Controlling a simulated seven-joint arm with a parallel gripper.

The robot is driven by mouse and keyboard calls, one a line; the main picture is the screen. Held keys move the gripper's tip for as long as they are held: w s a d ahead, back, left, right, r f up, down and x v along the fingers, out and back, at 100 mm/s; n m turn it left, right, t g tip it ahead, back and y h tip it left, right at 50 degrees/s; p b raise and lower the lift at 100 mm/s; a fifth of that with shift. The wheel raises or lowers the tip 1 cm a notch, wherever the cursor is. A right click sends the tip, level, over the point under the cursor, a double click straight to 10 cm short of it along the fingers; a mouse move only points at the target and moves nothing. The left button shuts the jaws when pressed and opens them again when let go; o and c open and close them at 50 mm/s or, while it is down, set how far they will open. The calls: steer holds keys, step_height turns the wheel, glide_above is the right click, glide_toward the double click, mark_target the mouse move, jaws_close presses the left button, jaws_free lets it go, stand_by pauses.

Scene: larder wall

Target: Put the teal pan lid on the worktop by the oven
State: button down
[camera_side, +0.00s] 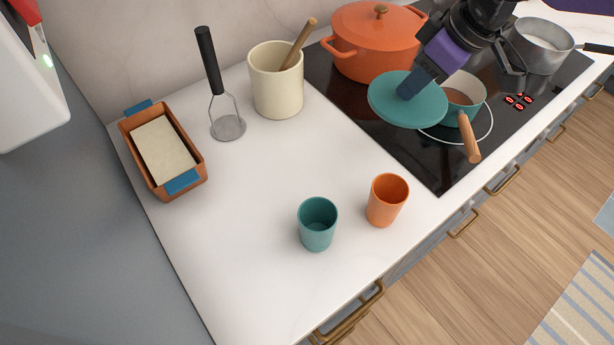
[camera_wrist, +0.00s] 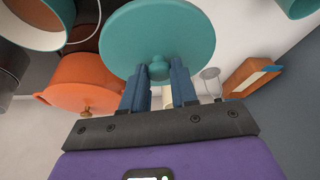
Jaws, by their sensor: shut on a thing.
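The teal pan lid (camera_side: 394,103) is round and is held up over the left part of the hob, partly in front of the teal pan (camera_side: 463,97) with the wooden handle. My gripper (camera_side: 413,86) is shut on the lid's knob. In the wrist view the lid (camera_wrist: 158,34) fills the top middle, and my gripper's blue fingers (camera_wrist: 160,75) close around its knob. The lid looks tilted in the side view. The white worktop (camera_side: 265,175) lies left of the black hob (camera_side: 425,160). I cannot make out an oven front.
An orange pot (camera_side: 372,45) stands behind the lid, and a grey saucepan (camera_side: 541,48) is at right. A teal cup (camera_side: 317,224) and an orange cup (camera_side: 387,200) stand near the front edge. A utensil crock (camera_side: 276,85), masher (camera_side: 228,126) and loaf dish (camera_side: 195,178) stand behind. Mid-worktop is clear.

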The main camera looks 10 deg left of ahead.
steer(key=s+a+f+n, duration=0.1)
steer(key=s+a+f, duration=0.35)
steer(key=a, duration=0.55)
glide_toward(325, 169)
steer(key=shift+w+a+r+n+g, duration=0.2)
steer(key=shift+w+a+n+g, duration=0.1)
steer(key=shift+w+a, duration=0.3)
steer(key=shift+f, duration=2.1)
steer(key=shift+f, duration=0.15)
steer(key=c, duration=0.9)
jaws_free()
